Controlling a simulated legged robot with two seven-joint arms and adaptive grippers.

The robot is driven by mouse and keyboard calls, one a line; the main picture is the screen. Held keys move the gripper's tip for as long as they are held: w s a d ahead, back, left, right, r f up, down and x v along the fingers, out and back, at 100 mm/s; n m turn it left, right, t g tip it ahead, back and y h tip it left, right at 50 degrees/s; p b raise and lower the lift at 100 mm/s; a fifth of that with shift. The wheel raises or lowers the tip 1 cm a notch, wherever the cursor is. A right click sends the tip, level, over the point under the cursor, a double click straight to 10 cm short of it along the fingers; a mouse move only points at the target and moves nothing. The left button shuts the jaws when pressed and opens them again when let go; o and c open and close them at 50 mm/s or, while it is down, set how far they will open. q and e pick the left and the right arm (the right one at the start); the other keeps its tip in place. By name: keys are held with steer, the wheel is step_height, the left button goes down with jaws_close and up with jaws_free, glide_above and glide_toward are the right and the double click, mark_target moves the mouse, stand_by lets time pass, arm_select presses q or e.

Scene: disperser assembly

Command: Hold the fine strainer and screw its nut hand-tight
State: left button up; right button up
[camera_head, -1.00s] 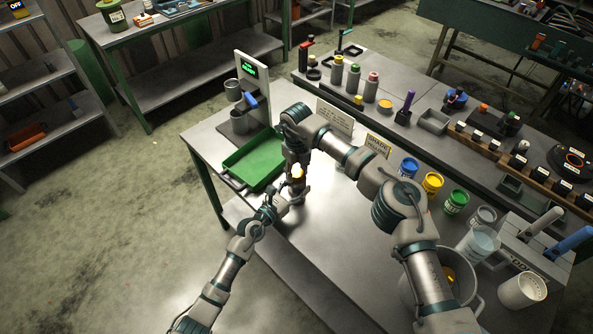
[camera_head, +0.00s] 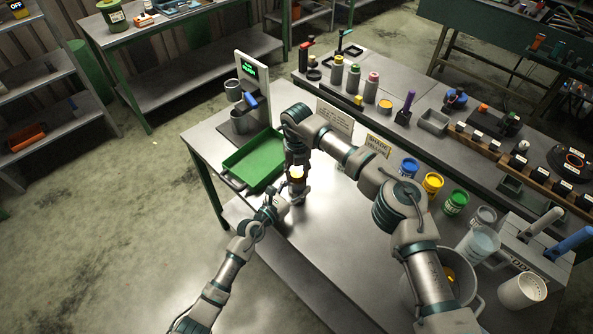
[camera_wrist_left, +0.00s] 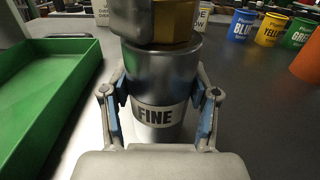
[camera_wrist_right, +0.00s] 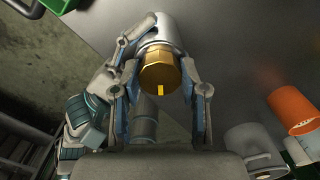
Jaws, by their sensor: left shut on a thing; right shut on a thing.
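The fine strainer (camera_wrist_left: 155,90) is a grey metal cylinder with a "FINE" label. It stands upright over the bench in the left wrist view. My left gripper (camera_wrist_left: 158,112) is shut on the strainer's body, one finger on each side. My right gripper (camera_wrist_right: 160,88) comes from above and is shut on the nut, its fingers on either side. The thread between nut and strainer is hidden.
A green tray (camera_head: 230,172) lies left of the strainer. Blue (camera_head: 408,167), yellow (camera_head: 432,183) and green (camera_head: 456,201) paint cans stand to the right. A stand with a green display (camera_head: 250,70) is behind.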

mark_target(297, 171)
arm_select(q)
steer(key=shift+s+d, duration=0.1)
arm_select(e)
steer(key=shift+w+d, duration=0.15)
steer(key=o, duration=1.1)
steer(key=shift+o, duration=0.3)
steer(key=shift+r, duration=0.1)
step_height(297, 171, up, 12)
arm_select(q)
steer(key=o, duration=1.7)
steer(key=shift+c, duration=0.2)
